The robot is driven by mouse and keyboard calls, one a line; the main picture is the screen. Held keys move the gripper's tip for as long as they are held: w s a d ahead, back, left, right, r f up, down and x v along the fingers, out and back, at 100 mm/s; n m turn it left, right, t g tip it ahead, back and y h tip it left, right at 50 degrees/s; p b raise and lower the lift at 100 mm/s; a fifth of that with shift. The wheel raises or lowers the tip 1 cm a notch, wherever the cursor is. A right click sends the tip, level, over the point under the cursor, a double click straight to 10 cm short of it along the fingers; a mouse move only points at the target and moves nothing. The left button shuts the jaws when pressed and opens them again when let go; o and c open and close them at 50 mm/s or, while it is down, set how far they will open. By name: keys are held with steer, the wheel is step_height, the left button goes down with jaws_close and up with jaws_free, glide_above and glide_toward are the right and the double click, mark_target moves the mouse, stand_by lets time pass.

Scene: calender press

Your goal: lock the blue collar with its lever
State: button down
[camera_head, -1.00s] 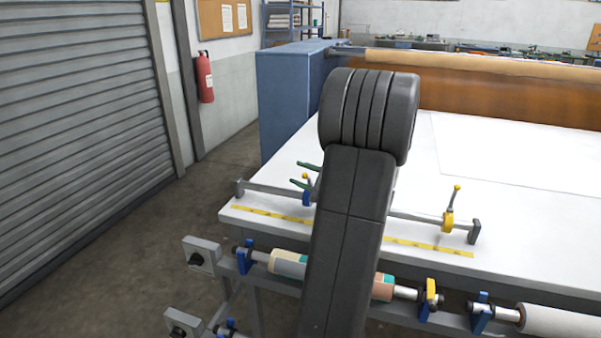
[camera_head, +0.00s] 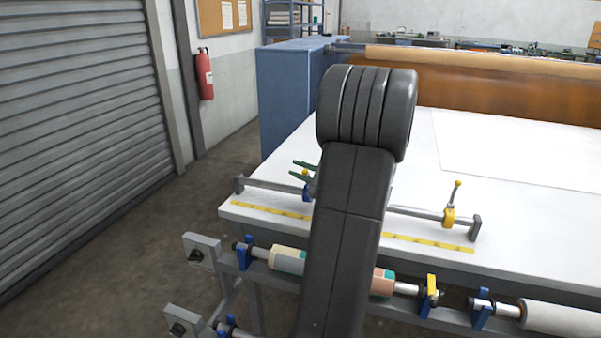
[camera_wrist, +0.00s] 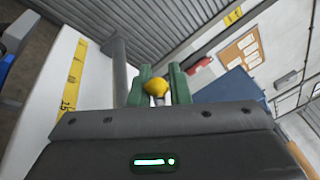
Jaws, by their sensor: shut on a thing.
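The blue collar (camera_head: 307,192) sits on the grey bar (camera_head: 268,184) along the near edge of the white table, partly hidden behind my arm. Its lever is hardly visible in the head view. My gripper (camera_head: 299,171) shows two green fingers just above and left of the collar. In the wrist view the green fingers (camera_wrist: 158,88) are shut on a yellow lever knob (camera_wrist: 156,86), which sits between their tips. The lever's shaft is mostly hidden, so its exact angle cannot be told.
A yellow collar (camera_head: 448,217) with a raised lever sits further right on the same bar. A yellow measuring strip (camera_head: 270,211) lies along the table edge. Rollers in blue brackets (camera_head: 244,256) run below. The white table top (camera_head: 500,185) is clear to the right.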

steer(key=f+n+b, duration=0.1)
steer(key=b, duration=0.3)
steer(key=s+n+b, duration=0.1)
steer(key=n+b, duration=0.1)
steer(key=b, duration=0.2)
steer(key=f+n+y+b, duration=0.1)
steer(key=b, duration=0.2)
steer(key=shift+s+a+f+t+b, duration=0.25)
steer(key=shift+s+f+t+b, duration=0.05)
steer(key=shift+f+b, duration=0.1)
steer(key=n+b, duration=0.1)
steer(key=b, duration=0.1)
steer(key=n+y+b, duration=0.1)
steer(key=b, duration=0.1)
steer(key=shift+s+f, duration=0.2)
steer(key=shift+f, duration=0.05)
steer(key=n+b, duration=0.2)
steer(key=b, duration=0.1)
steer(key=shift+s+a+f+y, duration=0.1)
steer(key=shift+s+f+y, duration=0.05)
steer(key=shift+y, duration=0.25)
steer(key=shift+n+b, duration=0.4)
steer(key=shift+b, duration=0.2)
steer(key=c, duration=1.4)
jaws_free()
steer(key=shift+c, duration=0.2)
